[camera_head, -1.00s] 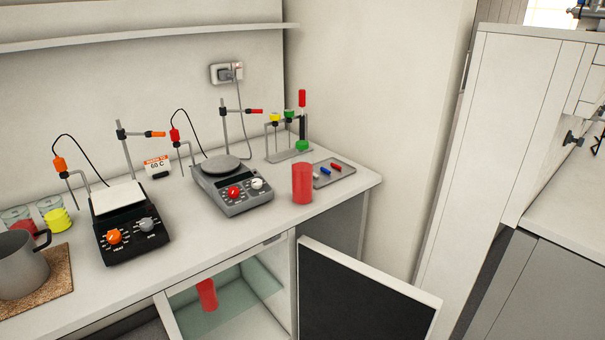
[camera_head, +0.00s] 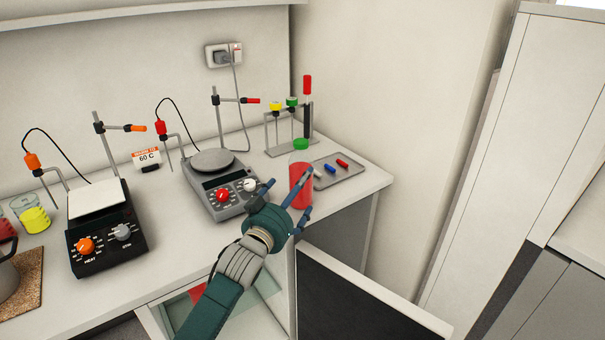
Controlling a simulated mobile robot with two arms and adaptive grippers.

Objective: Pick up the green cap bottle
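The green cap bottle (camera_head: 296,185) stands upright on the counter, right of the hot plate. It has red liquid in its lower part, a clear upper part and a green cap (camera_head: 301,144). My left gripper (camera_head: 304,196) has come in from the lower left. Its fingers are spread open at the bottle's red lower part, and one finger overlaps it in the picture. I cannot tell whether they touch it. My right gripper is not in view.
A tray (camera_head: 345,177) with small coloured pieces lies right of the bottle. A tube rack (camera_head: 290,150) stands behind it. A hot plate (camera_head: 220,185) is close to its left. An open cabinet door (camera_head: 360,305) juts out below the counter.

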